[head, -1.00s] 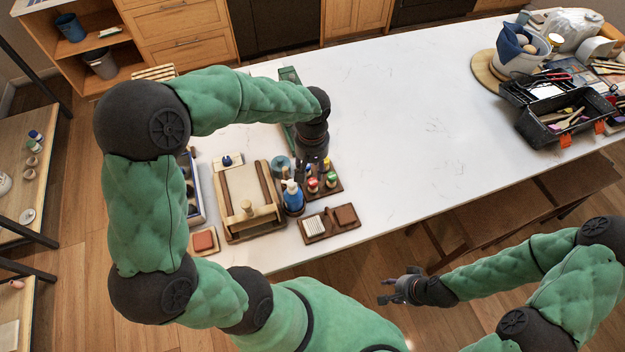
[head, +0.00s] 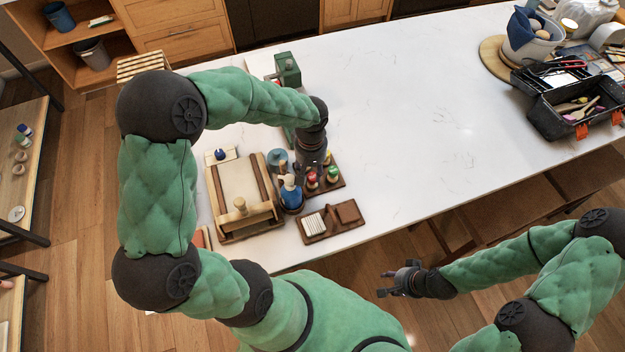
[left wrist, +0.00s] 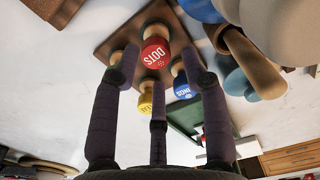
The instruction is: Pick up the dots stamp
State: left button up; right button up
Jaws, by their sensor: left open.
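The dots stamp, with a red top lettered DOTS (left wrist: 155,52) and a wooden handle, stands on a brown wooden rack. In the head view its red top (head: 312,179) shows just below my left gripper (head: 311,168). In the left wrist view my left gripper (left wrist: 158,82) is open, its fingers spread around the near side of the red top, with nothing held. Whether any finger touches it I cannot tell. A blue-topped stamp (left wrist: 182,88) and a yellow-topped stamp (left wrist: 146,103) stand close beside it. My right gripper (head: 384,283) is open and empty, off the table's front edge.
A green-topped stamp (head: 332,174) stands right of the red one. A blue bottle (head: 291,192) stands close on the left. A wooden press board (head: 236,185) lies further left, and a small brown tray (head: 330,222) in front. The table's middle is clear.

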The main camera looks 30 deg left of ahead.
aim_at(313, 175)
pick_arm(q)
jog(key=shift+d+f+b, duration=0.2)
jog(key=shift+f+b, duration=0.1)
jog(key=shift+f, duration=2.3)
jog(key=c, duration=0.8)
